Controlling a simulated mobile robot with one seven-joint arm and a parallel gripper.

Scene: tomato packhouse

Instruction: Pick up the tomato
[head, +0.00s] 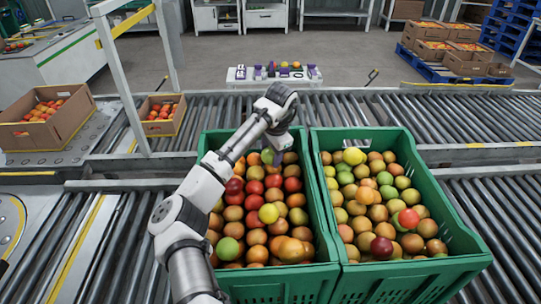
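Many tomatoes in red, orange, green and yellow fill two green crates, the left crate (328,251) and the right crate (440,172). Which tomato is meant cannot be told. My gripper (274,150) points down over the far part of the left crate, close above the tomatoes there. Its fingers are small and partly hidden by my own arm, so I cannot see whether they are open or hold anything. A yellow tomato (268,213) and a green tomato (228,248) lie nearer in the left crate. A red tomato (408,218) lies in the right crate.
The crates stand side by side on a roller conveyor (500,195). Another conveyor (440,108) runs behind. Cardboard boxes of tomatoes (40,130) stand at the left beside a metal post (125,80). A small table with tools (275,74) stands beyond.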

